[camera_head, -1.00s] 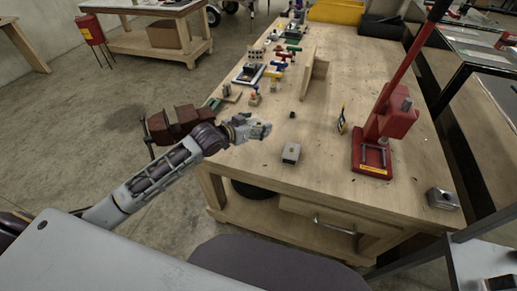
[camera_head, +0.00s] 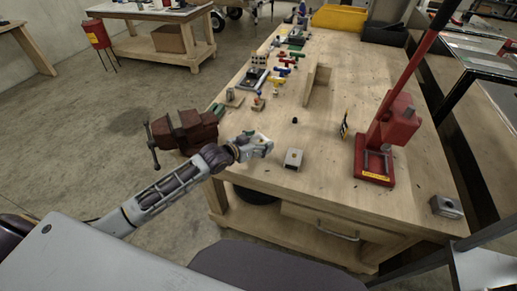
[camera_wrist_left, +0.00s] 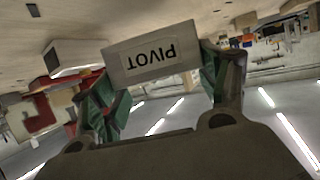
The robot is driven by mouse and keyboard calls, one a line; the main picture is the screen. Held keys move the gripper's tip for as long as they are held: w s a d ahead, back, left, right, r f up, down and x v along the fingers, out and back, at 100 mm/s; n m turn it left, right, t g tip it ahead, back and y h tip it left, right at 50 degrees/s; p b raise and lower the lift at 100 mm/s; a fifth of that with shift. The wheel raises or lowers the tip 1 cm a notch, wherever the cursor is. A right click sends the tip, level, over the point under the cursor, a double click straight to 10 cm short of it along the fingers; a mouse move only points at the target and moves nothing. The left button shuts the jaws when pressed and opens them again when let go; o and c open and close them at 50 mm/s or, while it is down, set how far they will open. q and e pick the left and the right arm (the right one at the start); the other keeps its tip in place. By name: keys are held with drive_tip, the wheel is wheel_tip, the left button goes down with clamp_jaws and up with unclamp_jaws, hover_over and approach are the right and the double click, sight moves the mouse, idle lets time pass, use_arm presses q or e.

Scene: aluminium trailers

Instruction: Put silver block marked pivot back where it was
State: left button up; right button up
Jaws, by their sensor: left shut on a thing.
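My left gripper (camera_head: 262,146) is over the near left part of the wooden workbench (camera_head: 330,185). In the left wrist view the left gripper (camera_wrist_left: 160,75) is shut on the silver block marked PIVOT (camera_wrist_left: 152,54). Its green-padded fingers are at the block's two ends, and the lettering appears upside down. In the head view the held block is hard to make out at the fingertips. I cannot tell whether it touches the bench. My right gripper is not in view.
Another silver block (camera_head: 293,158) sits on the bench just right of the left gripper. A brown vise (camera_head: 188,130) is on the bench's left edge. A red press (camera_head: 375,160) and a metal block (camera_head: 446,206) stand right. Small parts lie farther back.

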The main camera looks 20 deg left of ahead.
use_arm(q)
drive_tip(key=shift+f, duration=1.8)
drive_tip(key=shift+f, duration=0.15)
drive_tip(key=o, duration=1.4)
drive_tip(key=shift+s, duration=0.1)
drive_tip(key=shift+v, duration=5.95)
drive_tip(key=shift+a, duration=0.1)
